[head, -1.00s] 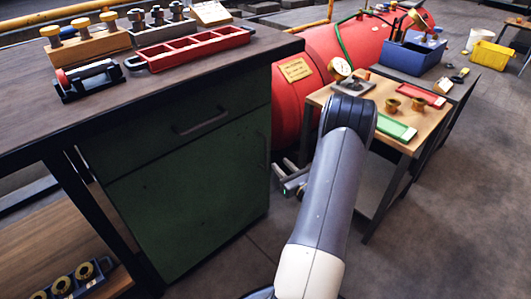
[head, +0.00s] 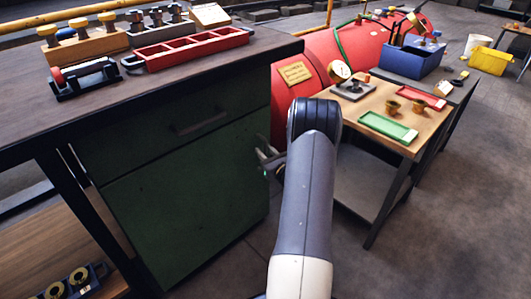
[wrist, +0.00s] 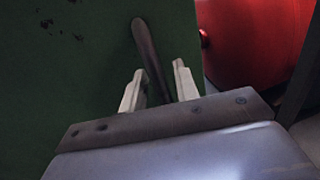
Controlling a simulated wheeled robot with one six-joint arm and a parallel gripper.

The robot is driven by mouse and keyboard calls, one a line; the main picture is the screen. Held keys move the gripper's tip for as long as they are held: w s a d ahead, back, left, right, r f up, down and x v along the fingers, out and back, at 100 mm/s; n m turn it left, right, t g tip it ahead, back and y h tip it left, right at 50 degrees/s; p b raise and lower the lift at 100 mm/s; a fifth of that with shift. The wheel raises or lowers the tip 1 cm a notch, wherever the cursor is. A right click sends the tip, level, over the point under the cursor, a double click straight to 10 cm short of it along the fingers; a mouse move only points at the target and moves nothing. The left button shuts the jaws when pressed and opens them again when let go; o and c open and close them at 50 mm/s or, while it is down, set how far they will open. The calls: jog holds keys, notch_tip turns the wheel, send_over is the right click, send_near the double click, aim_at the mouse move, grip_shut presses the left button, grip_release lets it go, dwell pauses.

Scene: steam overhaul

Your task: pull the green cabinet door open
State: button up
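The green cabinet door (head: 185,205) is below a drawer at the left and looks shut. It also fills the left of the wrist view (wrist: 60,80). Its dark bar handle (wrist: 146,45) stands out in the wrist view; in the head view I cannot make it out. My gripper (wrist: 158,80) is open, with one pale finger on each side of the handle's lower part. I cannot tell whether either finger touches it. In the head view my gripper (head: 268,160) is at the door's right edge, partly hidden behind my arm.
The drawer (head: 180,125) with its own handle is above the door, under the dark worktop (head: 100,110). A red tank (head: 300,110) stands close behind on the right. A small wooden table (head: 375,100) with a green tray (head: 388,127) is right of my arm. Floor in front is clear.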

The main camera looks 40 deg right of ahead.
jog(key=shift+c, duration=0.5)
grip_shut()
